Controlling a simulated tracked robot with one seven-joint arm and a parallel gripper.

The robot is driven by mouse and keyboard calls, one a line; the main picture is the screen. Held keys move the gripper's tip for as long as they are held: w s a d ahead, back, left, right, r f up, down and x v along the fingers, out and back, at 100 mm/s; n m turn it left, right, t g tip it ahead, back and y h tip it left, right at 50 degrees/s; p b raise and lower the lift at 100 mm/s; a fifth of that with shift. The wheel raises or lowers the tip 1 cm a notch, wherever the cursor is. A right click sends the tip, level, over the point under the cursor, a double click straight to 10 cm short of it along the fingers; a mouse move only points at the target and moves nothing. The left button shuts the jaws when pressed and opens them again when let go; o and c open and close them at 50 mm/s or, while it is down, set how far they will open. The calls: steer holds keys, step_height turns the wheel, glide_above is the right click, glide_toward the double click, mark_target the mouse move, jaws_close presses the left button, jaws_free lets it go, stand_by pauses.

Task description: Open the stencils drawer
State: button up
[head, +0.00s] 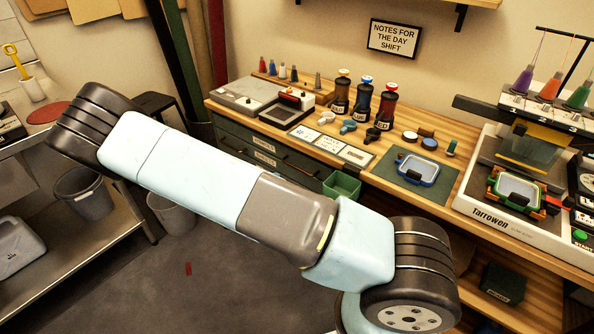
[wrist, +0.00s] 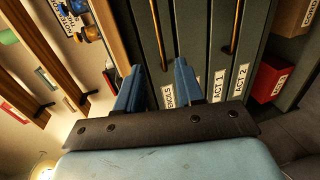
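In the wrist view, my gripper (wrist: 158,78) is open and empty, its two blue fingers apart in front of dark green drawer fronts (wrist: 191,35) that appear turned sideways. A brass bar handle (wrist: 157,35) runs down toward the gap between the fingers. I cannot tell whether either finger touches it. A white label (wrist: 168,97) shows between the fingers, partly cut off and not clearly readable. In the head view, the drawer bank (head: 230,133) is under the wooden bench, partly covered by my arm. Its labels are too small to read. My gripper is hidden there.
Other labels read ACT 1 (wrist: 218,88) and ACT 2 (wrist: 241,80), near a second brass handle (wrist: 238,25). A red labelled box (wrist: 268,80) is at the right. A green bin (head: 341,185) is at the bench front. Bottles (head: 363,100) and a printing press (head: 515,190) stand on top.

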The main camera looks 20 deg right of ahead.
steer(key=x, duration=1.3)
steer(key=shift+c, duration=0.4)
steer(key=shift+s, duration=0.1)
jaws_close()
